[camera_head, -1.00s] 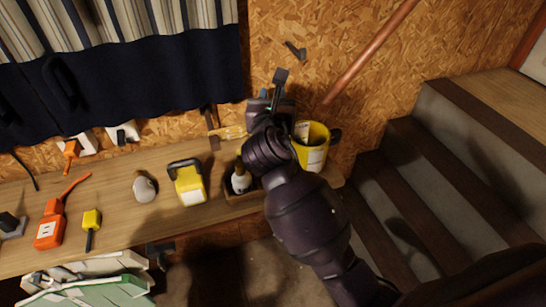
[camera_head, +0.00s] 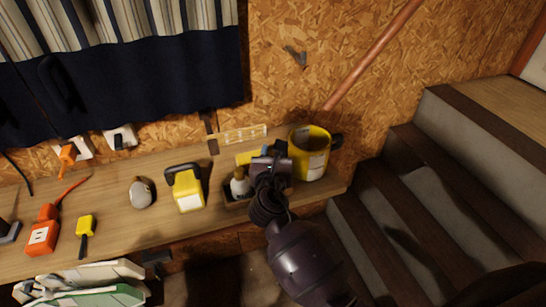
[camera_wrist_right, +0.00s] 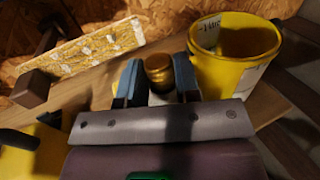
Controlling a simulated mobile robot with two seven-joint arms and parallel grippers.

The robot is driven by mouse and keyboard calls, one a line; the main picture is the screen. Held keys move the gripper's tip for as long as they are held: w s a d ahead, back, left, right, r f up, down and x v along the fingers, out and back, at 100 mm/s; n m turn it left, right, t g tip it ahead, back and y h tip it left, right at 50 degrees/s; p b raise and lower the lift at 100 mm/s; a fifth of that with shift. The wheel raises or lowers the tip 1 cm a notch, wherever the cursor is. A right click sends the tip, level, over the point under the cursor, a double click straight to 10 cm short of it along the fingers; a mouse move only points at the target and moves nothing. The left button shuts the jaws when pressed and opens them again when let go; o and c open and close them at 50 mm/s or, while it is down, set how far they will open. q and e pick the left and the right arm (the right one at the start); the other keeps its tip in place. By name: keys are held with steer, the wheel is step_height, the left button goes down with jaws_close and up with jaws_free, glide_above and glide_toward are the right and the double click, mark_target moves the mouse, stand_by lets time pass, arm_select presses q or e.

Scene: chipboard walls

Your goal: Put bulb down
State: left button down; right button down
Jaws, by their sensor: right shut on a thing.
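My right gripper (camera_head: 272,163) is low over the right end of the workbench, between a small dark box and the yellow mug. In the right wrist view its blue fingers (camera_wrist_right: 157,78) are closed on the bulb (camera_wrist_right: 159,70), which shows a gold cap and a whitish part below it. The bulb's lower end is hidden by the gripper, so I cannot tell whether it touches the bench. In the head view the bulb is hidden behind my gripper. My left gripper is not in view.
The yellow mug (camera_head: 311,150) stands right of my gripper. The dark box (camera_head: 238,204) holds a white, dark-topped item (camera_head: 240,184). A yellow lamp-like block (camera_head: 188,190) and a pale rounded object (camera_head: 143,192) stand further left. A yellowish strip (camera_head: 240,135) is by the wall.

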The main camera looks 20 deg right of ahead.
steer(key=shift+f, duration=0.3)
steer(key=shift+f, duration=0.6)
steer(key=c, duration=0.8)
jaws_free()
steer(key=shift+r, duration=0.15)
steer(key=shift+r, duration=0.35)
steer(key=shift+s+a+r, duration=0.1)
steer(key=shift+s, duration=0.15)
steer(key=v, duration=1.1)
steer(key=shift+s+b, duration=0.2)
steer(key=shift+b, duration=0.2)
